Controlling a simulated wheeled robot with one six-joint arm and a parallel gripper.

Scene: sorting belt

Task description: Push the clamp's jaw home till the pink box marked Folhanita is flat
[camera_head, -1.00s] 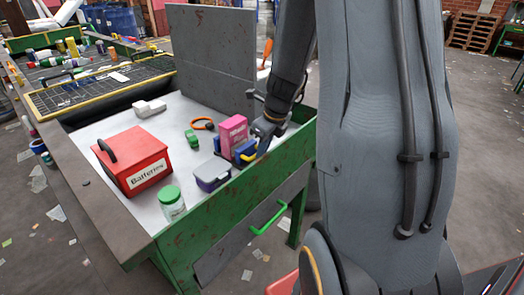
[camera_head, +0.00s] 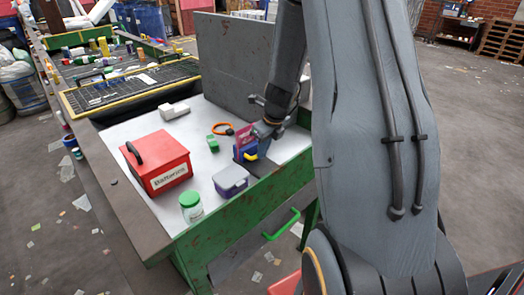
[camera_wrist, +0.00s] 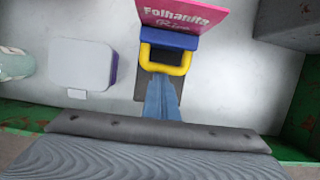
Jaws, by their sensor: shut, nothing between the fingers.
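The pink box marked Folhanita (camera_wrist: 180,14) shows at the top of the wrist view, its lettered face slightly skewed. In the head view the pink box (camera_head: 243,138) is partly hidden by the clamp and my arm. The blue clamp (camera_wrist: 170,40) stands against the box's near side, with a yellow handle loop (camera_wrist: 184,64) facing me and a dark base plate (camera_wrist: 142,86) below. My gripper (camera_wrist: 162,78) is shut and empty, its fingertips at or just under the loop; I cannot tell whether they touch. Any gap between jaw and box is hidden.
A purple-and-grey tub (camera_head: 231,181) and a green-lidded jar (camera_head: 190,207) stand left of the clamp. A red Batteries box (camera_head: 157,163) is farther left. A green block (camera_head: 212,144), an orange ring (camera_head: 222,128) and a grey upright panel (camera_head: 235,62) lie behind. The green table rim (camera_wrist: 297,125) is near.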

